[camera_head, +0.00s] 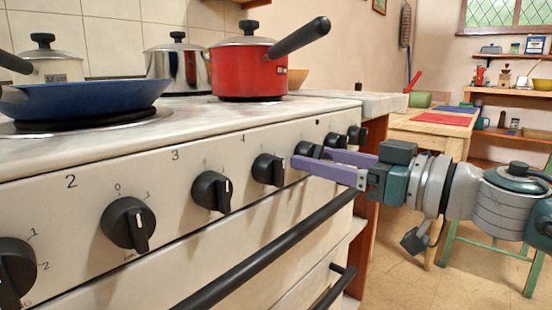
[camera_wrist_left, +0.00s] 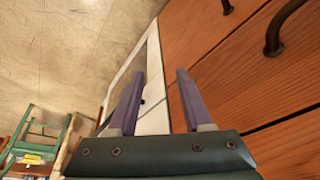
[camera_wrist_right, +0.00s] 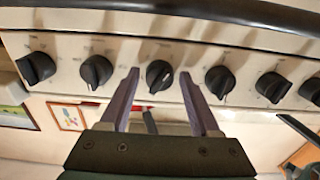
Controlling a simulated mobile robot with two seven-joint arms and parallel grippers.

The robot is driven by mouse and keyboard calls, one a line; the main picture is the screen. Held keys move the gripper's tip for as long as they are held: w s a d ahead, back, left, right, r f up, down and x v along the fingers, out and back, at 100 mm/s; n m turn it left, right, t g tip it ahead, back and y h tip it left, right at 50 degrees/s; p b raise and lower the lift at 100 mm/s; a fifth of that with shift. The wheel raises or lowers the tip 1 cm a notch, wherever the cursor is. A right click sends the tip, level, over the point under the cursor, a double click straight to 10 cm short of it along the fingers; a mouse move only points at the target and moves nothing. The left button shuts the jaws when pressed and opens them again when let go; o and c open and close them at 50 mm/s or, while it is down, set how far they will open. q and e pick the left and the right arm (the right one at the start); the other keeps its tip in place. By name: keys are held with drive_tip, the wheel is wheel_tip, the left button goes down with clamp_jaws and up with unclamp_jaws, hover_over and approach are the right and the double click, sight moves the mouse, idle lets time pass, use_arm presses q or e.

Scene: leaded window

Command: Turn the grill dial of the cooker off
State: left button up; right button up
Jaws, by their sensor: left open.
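The cooker's white front panel (camera_head: 80,190) carries a row of black dials, several numbered. My right gripper (camera_head: 308,156) is at the fifth dial from the left, just right of the dial marked 4 (camera_head: 268,168). In the right wrist view this fifth dial (camera_wrist_right: 159,74) lies ahead between the two open purple fingers, and its white pointer is slightly tilted. Contact cannot be told. I cannot read which dial is the grill's. My left gripper (camera_wrist_left: 161,73) shows only in the left wrist view, open and empty, beside wooden drawers.
A dark oven rail (camera_head: 270,250) runs below the dials. A blue pan (camera_head: 85,100), a red saucepan (camera_head: 245,72) and steel pots stand on the hob. A wooden table (camera_head: 435,125) stands to the right. Dark drawer handles (camera_wrist_left: 275,40) are near my left gripper.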

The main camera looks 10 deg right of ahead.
clamp_jaws()
idle(0.5)
